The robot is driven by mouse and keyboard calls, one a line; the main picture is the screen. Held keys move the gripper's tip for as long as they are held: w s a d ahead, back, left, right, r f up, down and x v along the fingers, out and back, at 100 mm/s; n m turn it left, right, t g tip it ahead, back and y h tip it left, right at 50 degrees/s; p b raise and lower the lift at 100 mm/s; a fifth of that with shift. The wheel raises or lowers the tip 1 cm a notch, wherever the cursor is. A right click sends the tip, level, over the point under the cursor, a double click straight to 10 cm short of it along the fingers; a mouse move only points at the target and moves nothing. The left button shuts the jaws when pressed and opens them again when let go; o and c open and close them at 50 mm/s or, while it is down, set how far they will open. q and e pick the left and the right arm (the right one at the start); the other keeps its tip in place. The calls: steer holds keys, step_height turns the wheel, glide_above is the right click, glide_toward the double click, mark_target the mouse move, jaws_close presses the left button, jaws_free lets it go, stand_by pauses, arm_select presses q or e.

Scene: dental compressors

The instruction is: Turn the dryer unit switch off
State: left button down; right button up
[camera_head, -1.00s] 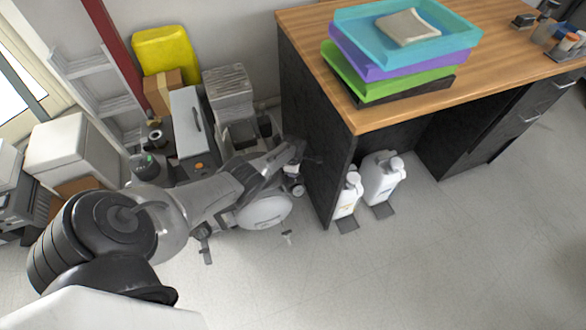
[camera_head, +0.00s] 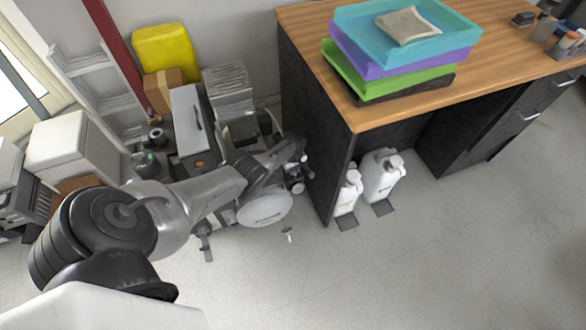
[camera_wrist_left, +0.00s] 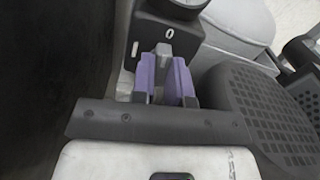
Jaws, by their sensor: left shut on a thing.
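The dryer unit switch housing is a black box (camera_wrist_left: 185,32) with white "0" and "I" marks, at the top of the left wrist view. A small grey switch lever (camera_wrist_left: 163,50) stands out of it. My left gripper (camera_wrist_left: 163,78) has purple finger pads, one on each side of the lever, and is shut on it. The lever's lower part is hidden between the pads. In the head view my left gripper (camera_head: 300,150) is small and dark, beside the desk's black side panel; the switch cannot be made out there. My right gripper is not in view.
The desk's black side panel (camera_head: 315,150) stands close right of my left gripper. White jugs (camera_head: 380,175) stand under the desk. A white round tank (camera_head: 265,208) lies below my forearm. A ribbed black cover (camera_wrist_left: 268,108) is close right of the fingers. The front floor is mostly clear.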

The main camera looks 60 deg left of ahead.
arm_select(q)
steer(key=shift+m, duration=0.7)
steer(key=c, duration=1.1)
jaws_free()
steer(key=shift+r+p, duration=6)
steer(key=shift+r, duration=0.9)
steer(key=shift+m, duration=0.3)
